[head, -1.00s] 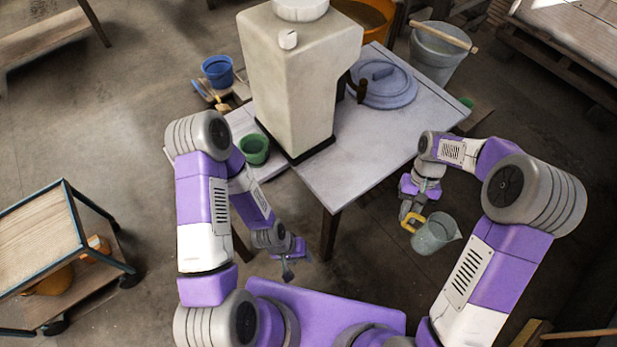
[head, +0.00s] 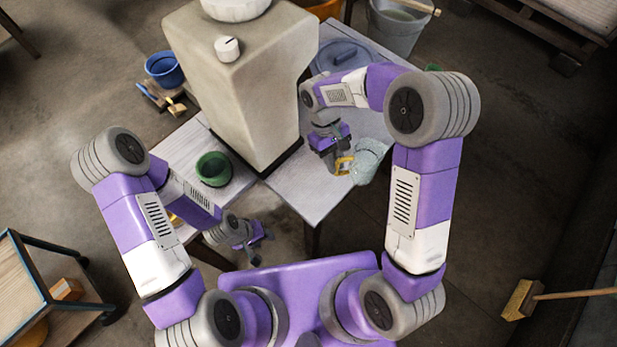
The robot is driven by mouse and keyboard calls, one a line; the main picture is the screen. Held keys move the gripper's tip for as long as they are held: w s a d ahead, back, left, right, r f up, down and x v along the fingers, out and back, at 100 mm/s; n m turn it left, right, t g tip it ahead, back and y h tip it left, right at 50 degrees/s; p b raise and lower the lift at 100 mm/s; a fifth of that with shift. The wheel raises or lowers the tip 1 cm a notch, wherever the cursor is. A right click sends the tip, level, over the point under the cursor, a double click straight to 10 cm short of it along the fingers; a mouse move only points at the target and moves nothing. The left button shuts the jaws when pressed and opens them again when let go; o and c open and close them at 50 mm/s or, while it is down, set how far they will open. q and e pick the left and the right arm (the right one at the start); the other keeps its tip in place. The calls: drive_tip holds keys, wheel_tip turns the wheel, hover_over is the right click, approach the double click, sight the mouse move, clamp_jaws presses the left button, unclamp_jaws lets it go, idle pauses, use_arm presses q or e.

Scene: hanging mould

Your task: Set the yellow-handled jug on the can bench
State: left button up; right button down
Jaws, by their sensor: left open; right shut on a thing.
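The clear jug (head: 371,162) with its yellow handle (head: 344,166) is in my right gripper (head: 340,163), which is shut on the handle. The jug looks roughly upright and shows over the front right part of the can bench (head: 292,196). I cannot tell whether its base touches the top. The big beige can (head: 240,90) stands on this bench, left of the jug. My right forearm hides part of the bench top. My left gripper (head: 262,240) is open and empty, low in front of the benches.
A green bucket (head: 213,169) stands on the lower bench at left. A grey-blue lid (head: 340,57) lies on the can bench behind my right arm. A blue bucket (head: 164,69) is at far left, a grey bucket (head: 398,28) at the back. A trolley (head: 28,275) stands lower left.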

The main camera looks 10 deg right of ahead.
drive_tip(key=s+a+n+t+h+b, duration=0.3)
drive_tip(key=s+a+n+t+b, duration=0.35)
drive_tip(key=n, duration=0.85)
drive_tip(key=shift+g, duration=0.65)
drive_tip(key=f+b, duration=0.1)
drive_tip(key=f, duration=0.2)
drive_tip(key=a+f+b, duration=0.1)
drive_tip(key=f+b, duration=0.1)
drive_tip(key=f, duration=0.1)
drive_tip(key=f+b, duration=0.1)
drive_tip(key=f, duration=0.2)
drive_tip(key=shift+s+a+f, duration=0.1)
drive_tip(key=shift+a+f, duration=0.25)
drive_tip(key=shift+f+b, duration=0.15)
drive_tip(key=shift+b, duration=0.15)
drive_tip(key=c, duration=1.1)
unclamp_jaws()
